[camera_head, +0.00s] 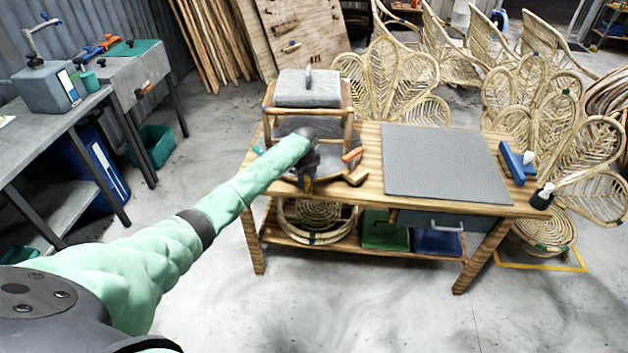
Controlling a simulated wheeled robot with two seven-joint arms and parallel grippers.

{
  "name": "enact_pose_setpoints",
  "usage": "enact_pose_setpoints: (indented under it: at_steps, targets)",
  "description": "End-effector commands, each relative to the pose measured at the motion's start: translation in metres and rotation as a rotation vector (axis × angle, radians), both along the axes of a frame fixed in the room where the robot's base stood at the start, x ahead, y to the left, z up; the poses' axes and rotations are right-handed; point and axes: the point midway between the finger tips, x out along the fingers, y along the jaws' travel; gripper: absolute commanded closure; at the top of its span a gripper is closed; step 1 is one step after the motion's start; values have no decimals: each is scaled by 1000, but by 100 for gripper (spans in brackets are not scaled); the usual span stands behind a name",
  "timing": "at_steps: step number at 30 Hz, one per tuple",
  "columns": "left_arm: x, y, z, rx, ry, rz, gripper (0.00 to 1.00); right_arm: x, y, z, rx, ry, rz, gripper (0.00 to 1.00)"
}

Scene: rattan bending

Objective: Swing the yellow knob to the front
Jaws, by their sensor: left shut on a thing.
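The wooden bending frame (348,100) stands on the left end of the wooden workbench, with a grey block (307,88) with a handle on top. My left arm reaches across to the frame's front side. My left gripper (306,172) is shut there, its fingers small and dark against the grey base plate. A small yellow piece, apparently the yellow knob (307,185), shows at the fingertips; the gripper hides most of it. An orange-handled piece (352,155) sticks out to the right of the gripper. My right gripper is not in view.
A grey mat (445,163) covers the bench's middle and right. A blue tool (517,162) and a dark bottle (543,196) are at its right edge. Rattan chairs (390,78) stand behind.

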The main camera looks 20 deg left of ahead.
Motion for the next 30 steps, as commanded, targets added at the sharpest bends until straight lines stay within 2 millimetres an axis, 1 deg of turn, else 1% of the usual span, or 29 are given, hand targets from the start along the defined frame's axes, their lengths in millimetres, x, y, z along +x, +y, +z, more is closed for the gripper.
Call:
enact_pose_setpoints:
  at_steps: [1,3,12,18,28,29,30]
  targets:
    - [0,6,2,2,-3,-14,100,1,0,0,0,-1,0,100]
    - [-2,11,2,2,-4,-35,100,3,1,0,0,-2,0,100]
    - [-6,25,2,1,-4,-90,100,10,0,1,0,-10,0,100]
    - [-6,27,2,0,-4,-101,100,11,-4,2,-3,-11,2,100]
    - [-6,27,3,1,-6,-101,100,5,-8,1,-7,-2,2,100]
    - [-6,27,3,1,-6,-101,60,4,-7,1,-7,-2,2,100]
    - [-6,27,3,1,-6,-101,52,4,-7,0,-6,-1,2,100]
